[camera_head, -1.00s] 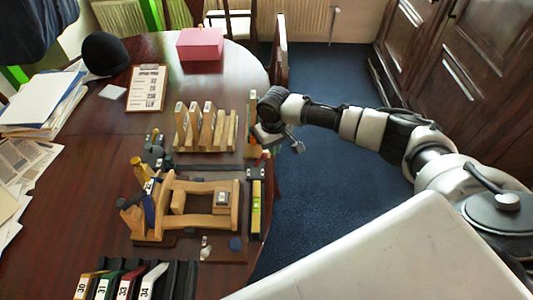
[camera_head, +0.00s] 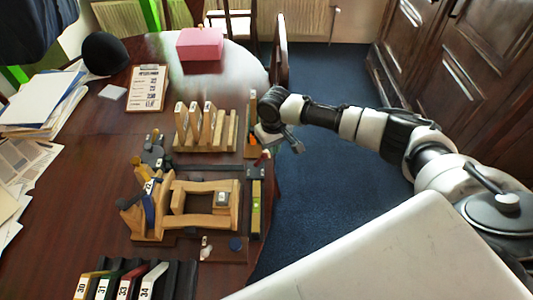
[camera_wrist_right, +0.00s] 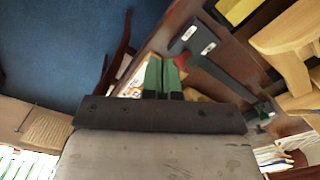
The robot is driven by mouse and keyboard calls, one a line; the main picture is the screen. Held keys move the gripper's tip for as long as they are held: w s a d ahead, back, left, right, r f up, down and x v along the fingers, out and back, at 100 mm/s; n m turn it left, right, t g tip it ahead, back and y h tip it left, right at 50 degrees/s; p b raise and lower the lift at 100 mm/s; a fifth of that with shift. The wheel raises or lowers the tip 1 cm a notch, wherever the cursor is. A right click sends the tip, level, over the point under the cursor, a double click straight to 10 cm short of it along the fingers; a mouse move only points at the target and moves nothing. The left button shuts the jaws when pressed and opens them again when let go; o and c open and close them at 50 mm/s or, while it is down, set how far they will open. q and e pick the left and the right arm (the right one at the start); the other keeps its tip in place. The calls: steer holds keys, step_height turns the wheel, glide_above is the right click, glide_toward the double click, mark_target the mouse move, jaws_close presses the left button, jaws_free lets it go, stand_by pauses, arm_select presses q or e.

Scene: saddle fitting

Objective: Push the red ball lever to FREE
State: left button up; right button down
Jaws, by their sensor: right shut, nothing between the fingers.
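The red ball (camera_head: 265,154) of the lever shows small at the right edge of the wooden fixture (camera_head: 205,204), close below my right gripper. In the right wrist view the red ball (camera_wrist_right: 181,60) sits beside the fingertips, at the end of a dark bar with two small pale labels too small to read. My right gripper (camera_wrist_right: 162,62) has green fingers that are shut and empty. Whether they touch the ball I cannot tell. In the head view my right gripper (camera_head: 272,137) hangs at the table's right edge. My left gripper is not in view.
A wooden rack (camera_head: 205,130) with upright slats stands just left of the right gripper. A yellow level (camera_head: 256,208) lies along the fixture's right side. Numbered pieces (camera_head: 122,282) sit at the front. A pink box (camera_head: 200,44) and clipboard (camera_head: 147,88) lie farther back. Open floor is to the right.

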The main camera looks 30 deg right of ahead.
mark_target(266, 154)
steer(key=shift+f+b, duration=0.3)
steer(key=shift+f, duration=1.3)
steer(key=shift+w+a, duration=0.15)
steer(key=shift+a, duration=0.15)
steer(key=shift+w+a, duration=0.2)
steer(key=shift+a, duration=0.35)
steer(key=shift+w+a, duration=0.15)
steer(key=shift+a, duration=0.35)
steer(key=shift+w+a, duration=0.3)
steer(key=shift+s+d, duration=0.1)
steer(key=shift+s+d+r+p, duration=0.1)
steer(key=shift+s+d+p, duration=0.1)
steer(key=shift+d+p, duration=0.4)
step_height(266, 154, up, 7)
steer(key=p, duration=0.7)
steer(key=shift+a+p, duration=0.1)
steer(key=shift+p, duration=0.3)
